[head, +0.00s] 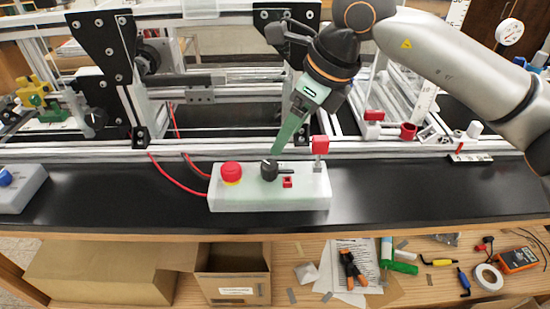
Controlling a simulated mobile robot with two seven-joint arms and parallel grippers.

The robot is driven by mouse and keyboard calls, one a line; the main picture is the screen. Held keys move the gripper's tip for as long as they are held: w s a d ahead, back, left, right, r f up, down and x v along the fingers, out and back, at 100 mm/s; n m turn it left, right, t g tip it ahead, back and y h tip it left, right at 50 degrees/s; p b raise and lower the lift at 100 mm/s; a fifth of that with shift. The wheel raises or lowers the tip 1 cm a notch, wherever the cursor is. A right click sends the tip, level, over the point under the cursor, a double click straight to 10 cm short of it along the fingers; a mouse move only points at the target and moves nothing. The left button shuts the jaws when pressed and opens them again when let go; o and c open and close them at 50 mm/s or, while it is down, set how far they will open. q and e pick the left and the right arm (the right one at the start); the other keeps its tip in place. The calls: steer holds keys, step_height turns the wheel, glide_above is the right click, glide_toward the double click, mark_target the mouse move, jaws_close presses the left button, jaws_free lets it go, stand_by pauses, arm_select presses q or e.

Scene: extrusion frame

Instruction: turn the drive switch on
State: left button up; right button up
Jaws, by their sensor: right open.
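A pale control box (240,198) sits on the black bench top. On its top are a red mushroom button (231,170) on a yellow base, a black rotary switch (269,171) with its handle pointing right, a small red rocker (287,182) and a taller red-capped part (320,146). No label shows which is the drive switch. My right gripper (277,151) reaches down from the upper right, its green fingers ending just above or behind the rotary switch. It is open, with the fingers overlapping in this view; I cannot tell whether they touch the switch. My left gripper is out of view.
The aluminium extrusion frame (370,147) runs close behind the box. Red cables (180,178) run from the box's left side. Another pale box (18,188) sits at far left. A lower wooden shelf holds a cardboard box (232,274) and tools. The bench right of the box is clear.

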mark_target(271, 165)
steer(key=x, duration=0.9)
jaws_close()
stand_by(0.4)
